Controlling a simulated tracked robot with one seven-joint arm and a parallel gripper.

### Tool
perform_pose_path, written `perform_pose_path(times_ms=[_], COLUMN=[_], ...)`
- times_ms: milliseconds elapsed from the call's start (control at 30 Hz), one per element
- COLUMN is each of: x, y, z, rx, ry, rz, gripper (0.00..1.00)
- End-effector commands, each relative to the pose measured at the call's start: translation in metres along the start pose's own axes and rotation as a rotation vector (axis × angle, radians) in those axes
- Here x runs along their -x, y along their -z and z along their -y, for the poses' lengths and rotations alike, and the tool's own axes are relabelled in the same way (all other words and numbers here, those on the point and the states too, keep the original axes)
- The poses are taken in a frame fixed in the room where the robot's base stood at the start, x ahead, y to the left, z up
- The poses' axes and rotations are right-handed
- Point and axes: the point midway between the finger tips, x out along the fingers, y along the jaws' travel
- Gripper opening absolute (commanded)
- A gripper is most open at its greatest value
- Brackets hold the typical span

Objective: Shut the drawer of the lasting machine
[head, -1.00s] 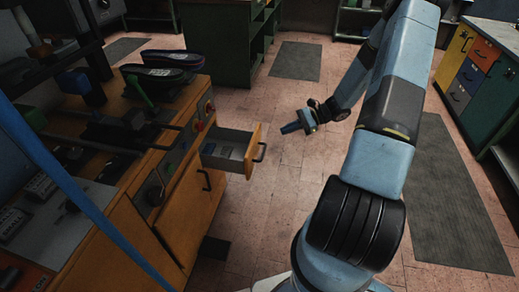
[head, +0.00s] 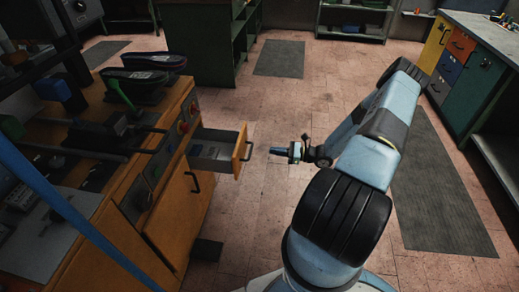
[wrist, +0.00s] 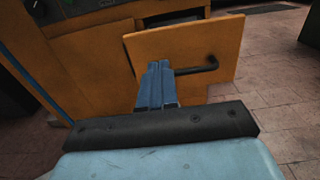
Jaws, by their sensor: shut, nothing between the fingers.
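The drawer (head: 240,149) of the orange lasting machine (head: 172,208) stands pulled out, with its grey inside showing from above. Its orange front has a dark bar handle (head: 248,150). In the wrist view the drawer front (wrist: 190,47) fills the upper middle, with the handle (wrist: 198,69) on its right part. My gripper (head: 274,151) is shut and empty, to the right of the drawer front and pointing at it. In the head view a gap shows between them. In the wrist view the blue fingers (wrist: 156,82) overlap the front near the handle's left end; contact cannot be told.
A cupboard door with its own handle (head: 194,181) is below the drawer. Shoes (head: 135,86) stand on the machine top. A green bench (head: 205,45) is behind, and coloured drawers (head: 450,65) are at the right. The tiled floor around my gripper is clear.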

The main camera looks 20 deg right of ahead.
Motion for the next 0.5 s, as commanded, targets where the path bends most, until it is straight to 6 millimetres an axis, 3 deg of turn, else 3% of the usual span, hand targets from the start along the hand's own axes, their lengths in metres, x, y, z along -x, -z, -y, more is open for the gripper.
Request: perform_pose_path(times_ms=[500], x=[-0.085], y=[0.0], z=[-0.001], rx=[0.001], ry=[-0.004], rz=[0.0], gripper=[0.0])
